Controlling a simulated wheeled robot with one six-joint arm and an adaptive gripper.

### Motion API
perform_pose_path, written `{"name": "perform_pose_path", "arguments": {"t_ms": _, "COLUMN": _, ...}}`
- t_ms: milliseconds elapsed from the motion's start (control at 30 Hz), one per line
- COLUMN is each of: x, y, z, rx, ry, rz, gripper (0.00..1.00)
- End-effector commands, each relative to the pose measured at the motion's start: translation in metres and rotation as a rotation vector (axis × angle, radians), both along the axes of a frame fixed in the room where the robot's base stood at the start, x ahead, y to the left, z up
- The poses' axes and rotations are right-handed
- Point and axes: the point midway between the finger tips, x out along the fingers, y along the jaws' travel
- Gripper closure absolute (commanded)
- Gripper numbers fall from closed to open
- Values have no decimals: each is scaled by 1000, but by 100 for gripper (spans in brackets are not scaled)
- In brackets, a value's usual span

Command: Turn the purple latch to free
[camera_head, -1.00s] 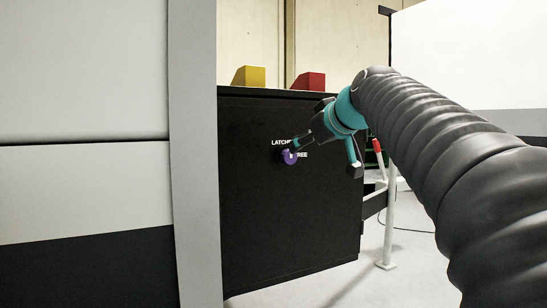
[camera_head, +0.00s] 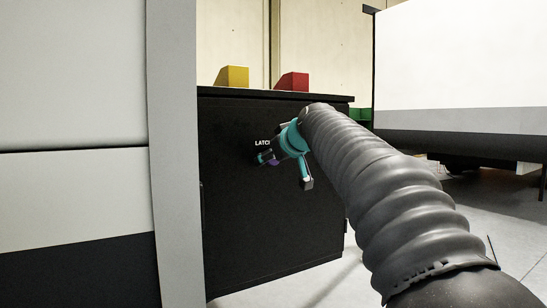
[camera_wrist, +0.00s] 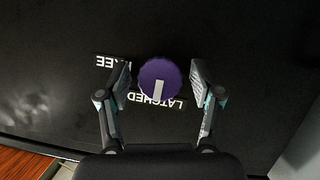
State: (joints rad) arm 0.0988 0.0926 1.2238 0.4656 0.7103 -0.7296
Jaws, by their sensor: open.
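The purple latch (camera_wrist: 160,72) is a round knob with a pale stripe on the face of a black cabinet (camera_head: 270,220). In the wrist view its stripe points down towards the upside-down word LATCHED (camera_wrist: 160,104); the word FREE (camera_wrist: 113,62), partly hidden by a finger, is at upper left. My gripper (camera_wrist: 161,66) is open, with one finger on each side of the latch and a visible gap to each. In the head view my gripper (camera_head: 285,170) is at the cabinet front and hides most of the latch (camera_head: 274,162).
A yellow block (camera_head: 233,77) and a red block (camera_head: 293,82) sit on top of the cabinet. A pale wall panel (camera_head: 75,75) stands close on the left. A large white body (camera_head: 460,60) is at the right, with open floor below it.

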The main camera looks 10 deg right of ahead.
Motion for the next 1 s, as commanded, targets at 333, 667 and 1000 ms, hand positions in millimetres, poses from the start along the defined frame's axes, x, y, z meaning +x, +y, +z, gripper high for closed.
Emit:
{"name": "perform_pose_path", "arguments": {"t_ms": 333, "x": 0, "y": 0, "z": 0, "rx": 0, "ry": 0, "rz": 0, "gripper": 95}}
{"name": "perform_pose_path", "arguments": {"t_ms": 667, "x": 0, "y": 0, "z": 0, "rx": 39, "ry": 12, "rz": -1, "gripper": 95}}
{"name": "perform_pose_path", "arguments": {"t_ms": 1000, "x": 0, "y": -2, "z": 1, "rx": 250, "ry": 81, "rz": -1, "gripper": 95}}
